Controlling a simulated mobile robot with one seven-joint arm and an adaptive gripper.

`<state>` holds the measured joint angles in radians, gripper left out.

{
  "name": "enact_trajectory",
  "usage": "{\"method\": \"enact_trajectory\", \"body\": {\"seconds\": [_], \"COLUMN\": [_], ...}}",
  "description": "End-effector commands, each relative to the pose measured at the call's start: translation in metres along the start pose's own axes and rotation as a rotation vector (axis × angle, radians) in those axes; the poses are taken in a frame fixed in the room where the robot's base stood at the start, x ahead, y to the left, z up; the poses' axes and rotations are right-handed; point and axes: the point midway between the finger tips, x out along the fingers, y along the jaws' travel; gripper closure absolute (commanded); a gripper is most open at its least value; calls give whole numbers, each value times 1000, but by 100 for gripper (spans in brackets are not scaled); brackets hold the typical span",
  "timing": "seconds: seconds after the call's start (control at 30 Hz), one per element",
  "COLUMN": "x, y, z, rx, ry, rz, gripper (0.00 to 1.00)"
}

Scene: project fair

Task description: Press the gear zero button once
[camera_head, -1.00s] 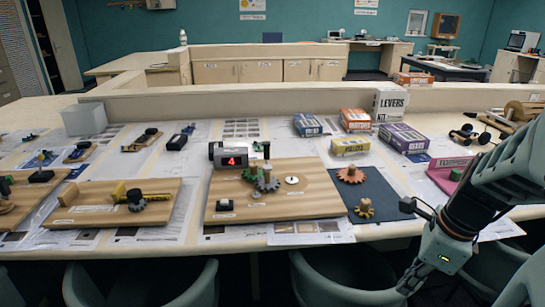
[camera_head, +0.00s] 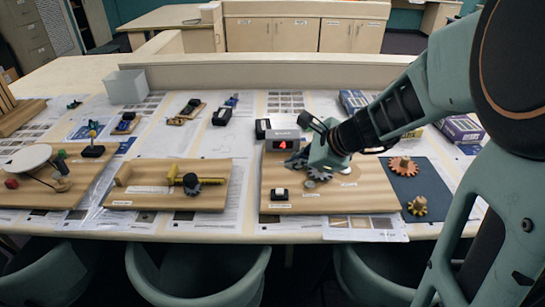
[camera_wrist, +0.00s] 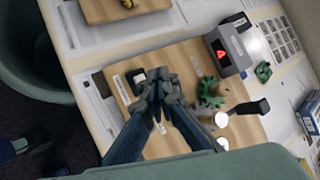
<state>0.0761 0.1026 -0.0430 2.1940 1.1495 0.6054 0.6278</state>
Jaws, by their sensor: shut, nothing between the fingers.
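A small black box with a white top (camera_head: 279,194), which looks like the gear zero button, sits at the front left of the wooden gear board (camera_head: 345,200). It also shows in the wrist view (camera_wrist: 136,76), just left of my fingertips. A grey box with a lit red digit (camera_head: 282,142) stands at the board's back left. Grey gears (camera_head: 318,175) show partly under my gripper (camera_head: 327,160), which is over the back middle of the board. The wrist view shows my gripper (camera_wrist: 159,88) with its fingers together and empty. I cannot tell its height above the button.
A dark mat (camera_head: 425,190) with orange (camera_head: 403,166) and yellow (camera_head: 417,207) gears lies right of the board. Another wooden board (camera_head: 150,205) with a yellow slider lies to the left. Chairs (camera_head: 200,285) stand along the table's front edge.

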Motion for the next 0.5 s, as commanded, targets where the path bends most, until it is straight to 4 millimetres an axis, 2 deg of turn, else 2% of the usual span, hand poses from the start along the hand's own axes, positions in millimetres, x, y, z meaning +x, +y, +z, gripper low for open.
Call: {"method": "enact_trajectory", "body": {"seconds": [0.03, 0.17, 0.5], "x": [1, 6, 8], "y": [-4, -7, -8], "z": [9, 21, 24], "rx": [-9, -22, -26], "ry": [-9, -25, -29], "rz": [-6, -19, -23], "gripper": [100, 100, 100]}}
